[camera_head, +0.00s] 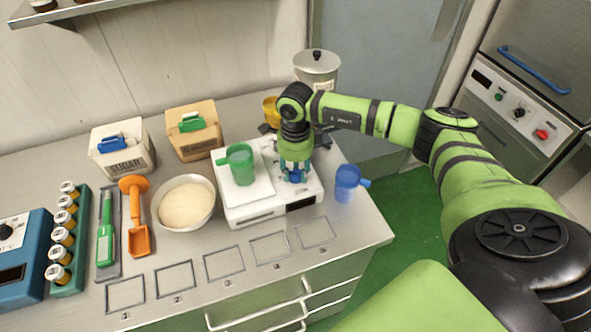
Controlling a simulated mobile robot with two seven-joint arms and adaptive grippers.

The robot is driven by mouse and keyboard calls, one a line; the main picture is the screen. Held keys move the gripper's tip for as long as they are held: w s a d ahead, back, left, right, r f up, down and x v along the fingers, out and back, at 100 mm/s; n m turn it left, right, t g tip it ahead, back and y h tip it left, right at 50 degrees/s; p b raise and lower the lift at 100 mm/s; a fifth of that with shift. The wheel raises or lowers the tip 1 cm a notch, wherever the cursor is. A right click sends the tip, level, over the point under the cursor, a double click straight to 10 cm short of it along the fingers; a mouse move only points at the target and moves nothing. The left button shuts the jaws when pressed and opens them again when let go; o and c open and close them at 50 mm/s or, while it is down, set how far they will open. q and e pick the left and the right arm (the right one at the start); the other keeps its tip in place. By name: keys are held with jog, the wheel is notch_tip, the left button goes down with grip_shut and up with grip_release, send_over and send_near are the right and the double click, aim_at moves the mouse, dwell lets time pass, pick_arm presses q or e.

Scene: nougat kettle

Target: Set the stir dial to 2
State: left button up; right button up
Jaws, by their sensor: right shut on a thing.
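My right gripper (295,178) points straight down over the right part of a white device (262,213) on the bench. It is shut on a small blue knob-like thing (296,176) at the device's top, mostly hidden by the fingers. No numbers or pointer can be read there, so I cannot tell its setting or whether it is the stir dial. A black dial (519,113) also shows on the steel machine's panel at the right, between a green button and a red one, untouched. My left gripper is not in view.
A green cup (240,165) stands on the device's plate, left of the gripper. A blue cup (347,183) stands close on its right. A steel canister (317,70) stands behind. A bowl of dough (187,205) is further left. The bench front has marked, empty squares.

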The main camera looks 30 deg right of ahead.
aim_at(295, 171)
jog(key=m+b, duration=0.2)
jog(key=m, duration=0.2)
jog(key=shift+f+b, duration=0.2)
jog(key=shift+b, duration=0.1)
jog(key=shift+r+m+b, duration=0.15)
jog(key=shift+m+b, duration=0.85)
jog(key=shift+m, duration=1.2)
jog(key=o, duration=1.2)
jog(key=shift+c, duration=0.2)
jog(key=shift+r, duration=0.2)
notch_tip(295, 171, up, 12)
jog(key=shift+f, duration=0.15)
